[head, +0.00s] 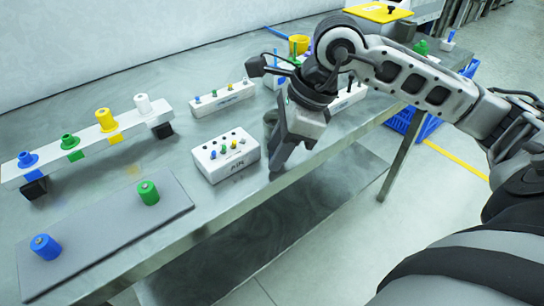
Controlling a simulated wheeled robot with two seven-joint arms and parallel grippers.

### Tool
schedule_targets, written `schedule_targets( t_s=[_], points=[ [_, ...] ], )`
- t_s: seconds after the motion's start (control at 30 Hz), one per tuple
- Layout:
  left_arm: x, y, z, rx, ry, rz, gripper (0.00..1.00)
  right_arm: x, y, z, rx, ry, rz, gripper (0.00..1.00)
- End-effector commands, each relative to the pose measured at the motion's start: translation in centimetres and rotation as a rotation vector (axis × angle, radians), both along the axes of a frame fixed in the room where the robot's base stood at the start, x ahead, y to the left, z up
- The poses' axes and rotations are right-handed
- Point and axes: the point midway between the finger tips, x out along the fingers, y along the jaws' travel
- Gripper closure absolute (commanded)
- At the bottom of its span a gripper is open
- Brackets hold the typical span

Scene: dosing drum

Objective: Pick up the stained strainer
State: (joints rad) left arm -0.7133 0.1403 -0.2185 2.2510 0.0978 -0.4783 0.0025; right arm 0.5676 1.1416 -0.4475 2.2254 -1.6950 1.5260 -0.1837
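I cannot make out a strainer with a clear stain. A white rack (88,142) at the left carries flanged pieces: blue (28,160), green (70,142), yellow (106,119) and white (143,104). A blue cylinder (46,247) and a green cylinder (148,193) stand on a grey mat (110,238) in front of it. My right gripper (278,150) points down over the table's front edge, just right of a white block labelled "APK" (222,155). Its fingertips are dark and partly overlap, and I see nothing clearly held. My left gripper is out of view.
White blocks with small coloured pegs (222,98) stand behind the labelled block. A yellow cup (299,44) and a yellow-topped box (378,12) stand farther back. A blue crate (412,122) is beneath the table's right part. Metal tabletop between rack and labelled block is clear.

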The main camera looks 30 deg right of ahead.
Motion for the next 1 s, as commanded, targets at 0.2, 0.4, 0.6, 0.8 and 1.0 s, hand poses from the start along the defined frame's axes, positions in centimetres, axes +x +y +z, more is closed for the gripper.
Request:
schedule_targets(
  t_s=[0.2, 0.4, 0.6, 0.8, 1.0],
  points=[
    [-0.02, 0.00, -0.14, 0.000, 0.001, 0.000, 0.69, 0.00, -0.03, -0.04, 0.000, 0.000, 0.000, 0.67],
    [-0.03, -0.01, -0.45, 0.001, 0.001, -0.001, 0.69, -0.01, -0.02, -0.25, 0.000, 0.000, 0.000, 0.67],
    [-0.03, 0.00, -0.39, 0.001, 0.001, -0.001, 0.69, -0.02, -0.03, -0.20, 0.000, 0.001, 0.000, 1.00],
    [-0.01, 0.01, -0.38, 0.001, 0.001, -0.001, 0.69, -0.02, -0.03, -0.20, 0.000, 0.001, 0.000, 1.00],
    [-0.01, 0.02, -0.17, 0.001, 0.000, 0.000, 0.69, -0.02, -0.03, -0.04, 0.000, 0.001, 0.000, 1.00]
  ],
)
